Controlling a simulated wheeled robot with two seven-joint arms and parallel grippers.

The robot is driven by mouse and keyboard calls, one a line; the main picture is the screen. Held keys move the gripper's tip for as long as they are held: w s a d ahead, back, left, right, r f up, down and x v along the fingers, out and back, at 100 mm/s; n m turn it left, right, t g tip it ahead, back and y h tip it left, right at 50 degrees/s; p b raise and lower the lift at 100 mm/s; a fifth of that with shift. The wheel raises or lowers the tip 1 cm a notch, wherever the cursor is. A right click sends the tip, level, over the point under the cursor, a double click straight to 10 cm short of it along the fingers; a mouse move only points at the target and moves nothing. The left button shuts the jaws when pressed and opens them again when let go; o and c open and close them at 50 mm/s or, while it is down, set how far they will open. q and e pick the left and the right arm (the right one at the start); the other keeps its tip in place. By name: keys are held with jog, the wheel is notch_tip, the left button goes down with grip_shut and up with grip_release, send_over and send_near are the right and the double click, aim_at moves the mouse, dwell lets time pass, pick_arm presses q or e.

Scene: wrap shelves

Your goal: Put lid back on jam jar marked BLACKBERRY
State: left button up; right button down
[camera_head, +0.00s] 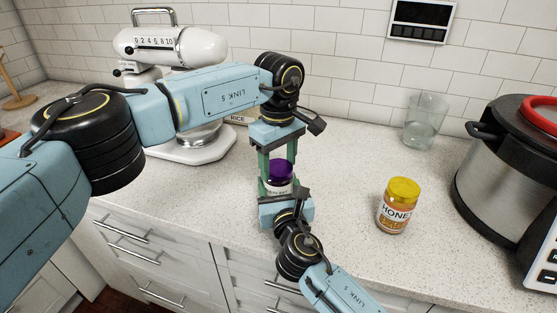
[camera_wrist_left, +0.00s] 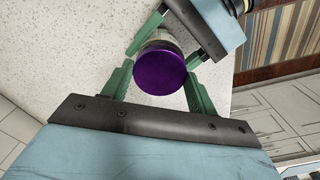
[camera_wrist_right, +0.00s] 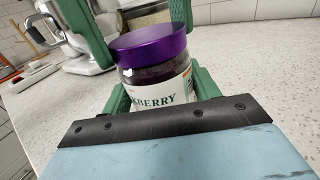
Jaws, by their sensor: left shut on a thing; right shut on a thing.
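The blackberry jar (camera_head: 279,190) stands upright on the counter, dark inside, its white label partly readable as "KBERRY" in the right wrist view (camera_wrist_right: 170,96). The purple lid (camera_head: 280,172) sits on the jar's mouth and looks level in the right wrist view (camera_wrist_right: 151,42). My left gripper (camera_head: 279,160) comes from above and is shut on the purple lid; the left wrist view shows the lid (camera_wrist_left: 160,69) between its green fingers. My right gripper (camera_head: 280,193) comes from the front and is shut around the jar's body. How far the lid is screwed down cannot be told.
A honey jar (camera_head: 398,206) with a yellow lid stands to the right. A glass (camera_head: 425,121) and a large steel cooker (camera_head: 505,175) are further right. The counter's front edge is close to my right gripper.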

pick_arm(q)
jog(key=o, duration=1.2)
jog(key=shift+m, duration=0.3)
jog(key=shift+c, duration=0.2)
notch_tip(320, 180, up, 12)
pick_arm(e)
jog(key=shift+c, duration=1.5)
grip_release()
jog(key=shift+s, duration=0.1)
pick_arm(q)
jog(key=shift+r+p, duration=0.85)
pick_arm(e)
jog(key=s+d, duration=0.1)
jog(key=s, duration=0.7)
jog(key=s+d, duration=0.1)
jog(key=s, duration=0.4)
jog(key=shift+d, duration=0.3)
